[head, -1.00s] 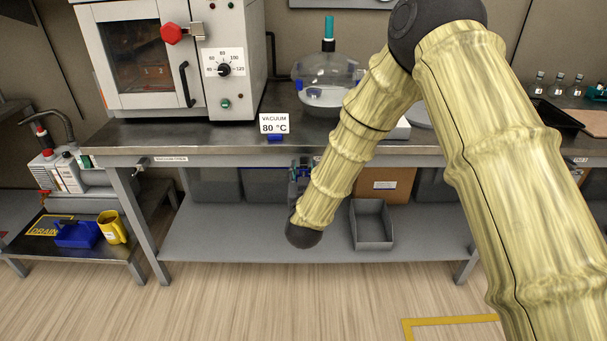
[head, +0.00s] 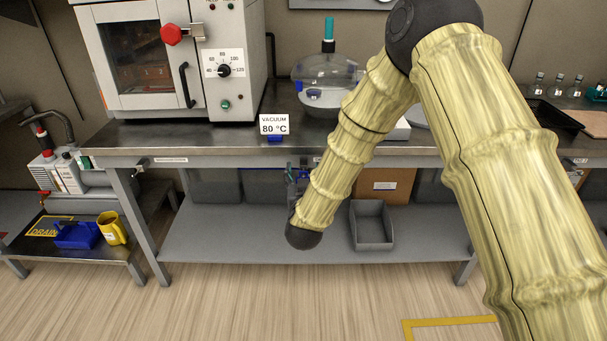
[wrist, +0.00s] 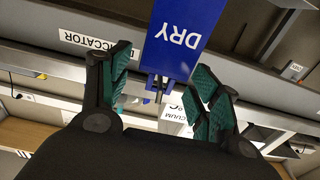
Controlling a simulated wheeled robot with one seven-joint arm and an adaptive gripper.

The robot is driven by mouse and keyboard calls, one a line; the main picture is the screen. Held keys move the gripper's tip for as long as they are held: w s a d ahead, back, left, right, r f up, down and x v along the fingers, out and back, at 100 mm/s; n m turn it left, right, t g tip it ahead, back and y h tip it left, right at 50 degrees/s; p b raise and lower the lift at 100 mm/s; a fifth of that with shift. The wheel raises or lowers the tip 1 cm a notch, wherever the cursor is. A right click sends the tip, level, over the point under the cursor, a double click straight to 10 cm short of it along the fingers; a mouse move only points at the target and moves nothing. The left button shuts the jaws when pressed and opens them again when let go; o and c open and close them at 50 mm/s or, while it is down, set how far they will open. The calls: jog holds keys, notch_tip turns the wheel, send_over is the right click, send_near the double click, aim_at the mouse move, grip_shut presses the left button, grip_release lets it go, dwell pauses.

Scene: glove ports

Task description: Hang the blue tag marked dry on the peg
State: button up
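The blue tag (wrist: 178,42) with white DRY lettering shows large in the wrist view, in front of the bench edge. Its narrower end lies between my fingertips, by a small dark metal piece (wrist: 158,88) that looks like the peg. I cannot tell whether the tag hangs on it. My gripper (wrist: 163,85) is open, with a teal-padded finger on each side and gaps beside the tag's narrow end. In the head view my gripper (head: 293,182) is below the bench's front edge, partly hidden by my arm.
The bench front edge (head: 230,159) lies just above my gripper. A VACUUM 80 °C sign (head: 274,124) stands on the bench. A grey open bin (head: 372,225) and a cardboard box (head: 386,184) sit on the lower shelf (head: 240,240). The floor in front is clear.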

jog(key=s, duration=1.2)
jog(key=s+d+f+g, duration=0.2)
jog(key=d+f, duration=0.1)
jog(key=f, duration=0.3)
jog(key=s+d+f+g, duration=0.2)
jog(key=f, duration=0.5)
jog(key=s+d+f+g, duration=0.5)
jog(key=s+d+f, duration=0.1)
jog(key=s+f, duration=0.45)
jog(key=s+d+f+g, duration=0.55)
jog(key=s+f, duration=0.45)
jog(key=s, duration=0.2)
jog(key=s+d+f+g, duration=0.2)
jog(key=s+d, duration=0.1)
jog(key=s, duration=0.4)
jog(key=s+d+f+g, duration=0.1)
jog(key=s+d+g, duration=0.15)
jog(key=s, duration=0.45)
notch_tip(320, 180, up, 19)
jog(key=p, duration=1.9)
jog(key=shift+s+d+r+t+p, duration=0.2)
jog(key=shift+d+t+p, duration=0.1)
jog(key=shift+d+t, duration=0.1)
